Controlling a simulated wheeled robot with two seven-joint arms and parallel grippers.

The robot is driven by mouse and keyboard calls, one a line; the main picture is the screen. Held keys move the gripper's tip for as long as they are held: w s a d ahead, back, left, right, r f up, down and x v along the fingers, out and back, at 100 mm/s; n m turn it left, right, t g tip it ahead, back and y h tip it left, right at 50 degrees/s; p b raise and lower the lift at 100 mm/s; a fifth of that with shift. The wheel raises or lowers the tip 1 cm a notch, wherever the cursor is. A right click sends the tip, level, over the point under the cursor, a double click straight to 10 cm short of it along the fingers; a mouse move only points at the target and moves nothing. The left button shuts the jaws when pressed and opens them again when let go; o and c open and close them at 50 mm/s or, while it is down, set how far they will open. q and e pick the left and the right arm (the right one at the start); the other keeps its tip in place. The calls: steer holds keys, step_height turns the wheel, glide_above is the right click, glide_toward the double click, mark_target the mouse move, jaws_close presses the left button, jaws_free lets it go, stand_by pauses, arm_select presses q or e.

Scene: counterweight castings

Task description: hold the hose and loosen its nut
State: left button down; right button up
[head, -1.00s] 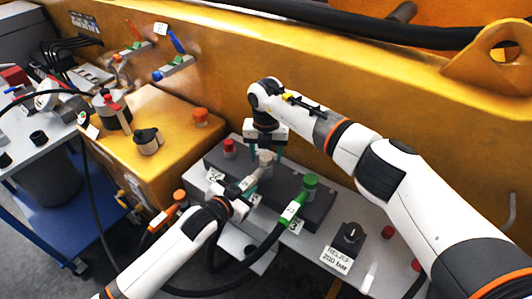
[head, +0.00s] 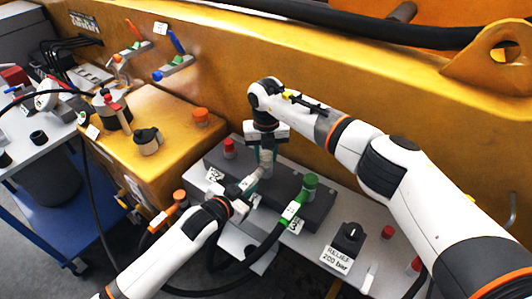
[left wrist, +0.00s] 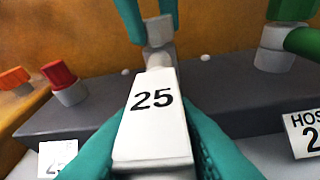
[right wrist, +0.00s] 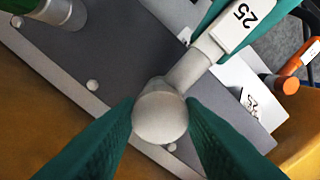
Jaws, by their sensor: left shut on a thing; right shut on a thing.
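A hose end with a white tag marked 25 (left wrist: 152,103) points at the dark manifold block (left wrist: 215,85). My left gripper (head: 245,187) is shut on this hose at the tag; its teal fingers (left wrist: 152,150) flank the tag in the left wrist view. The hose's grey metal nut (right wrist: 160,117) sits at the elbow fitting on the block. My right gripper (head: 265,152) comes down from above and is shut on the nut, one finger on each side in the right wrist view. The fingers partly hide the nut in the head view.
A green-capped hose (head: 295,208) sits on the block just right of the grippers. A red cap (head: 229,148) is to the left. A relief knob (head: 350,236) stands at the right of the grey bench. The yellow wall (head: 330,130) rises close behind.

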steer(key=n, duration=0.5)
steer(key=shift+d+n, duration=0.1)
steer(key=shift+n, duration=0.2)
steer(key=n, duration=0.4)
steer(key=shift+w, duration=0.1)
steer(key=n, duration=0.9)
steer(key=shift+n, duration=0.3)
steer(key=o, duration=1)
